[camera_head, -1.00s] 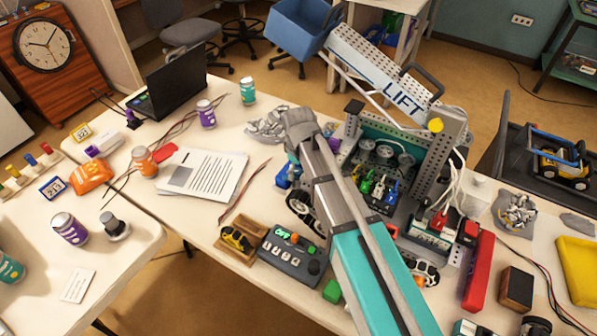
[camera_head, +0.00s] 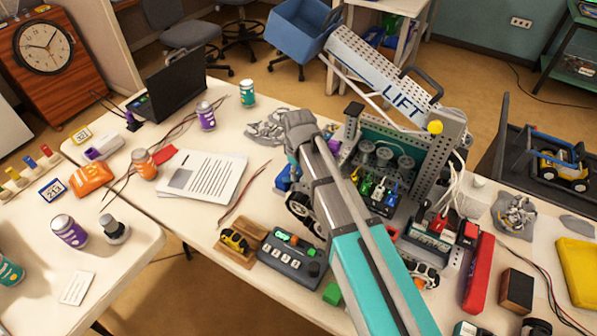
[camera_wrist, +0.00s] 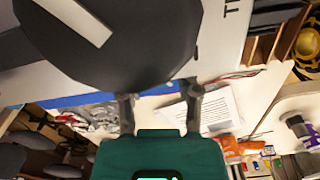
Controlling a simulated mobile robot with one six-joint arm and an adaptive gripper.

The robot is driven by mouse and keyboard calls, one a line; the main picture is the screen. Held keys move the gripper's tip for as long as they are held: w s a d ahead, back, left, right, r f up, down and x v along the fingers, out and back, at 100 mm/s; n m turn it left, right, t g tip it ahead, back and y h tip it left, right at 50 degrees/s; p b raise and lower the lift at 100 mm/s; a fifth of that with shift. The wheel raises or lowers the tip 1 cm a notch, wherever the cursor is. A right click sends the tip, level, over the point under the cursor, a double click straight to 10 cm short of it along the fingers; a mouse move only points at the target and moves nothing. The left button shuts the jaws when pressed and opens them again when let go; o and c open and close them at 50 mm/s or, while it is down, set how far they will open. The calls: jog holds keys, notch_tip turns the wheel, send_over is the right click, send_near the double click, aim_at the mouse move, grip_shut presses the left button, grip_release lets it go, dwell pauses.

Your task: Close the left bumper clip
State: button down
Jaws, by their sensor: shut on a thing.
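My gripper (camera_wrist: 160,108) shows in the wrist view as two dark grey fingers set apart. A large dark rounded form (camera_wrist: 120,45) lies above them and a teal block (camera_wrist: 160,155) with a green-lit slot below. I cannot tell which of these is my own housing. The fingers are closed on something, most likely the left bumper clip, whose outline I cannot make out. In the head view my arm's grey joint (camera_head: 300,125) hides the gripper. The wheeled robot (camera_head: 385,155) stands on the table beside the arm, its near left side partly covered; a blue part (camera_head: 287,178) shows there.
Printed paper (camera_head: 204,175), a control box (camera_head: 290,258) and a wooden tray (camera_head: 236,259) lie left of the robot. A tilted LIFT beam (camera_head: 385,85) rises at the back. A red bar (camera_head: 478,275) lies to the right.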

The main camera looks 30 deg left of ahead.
jog(key=shift+m, duration=0.3)
jog(key=m, duration=0.3)
jog(key=shift+m, duration=1.7)
jog(key=shift+c, duration=1.5)
grip_release()
jog(key=shift+d+n, duration=0.1)
jog(key=shift+n, duration=0.2)
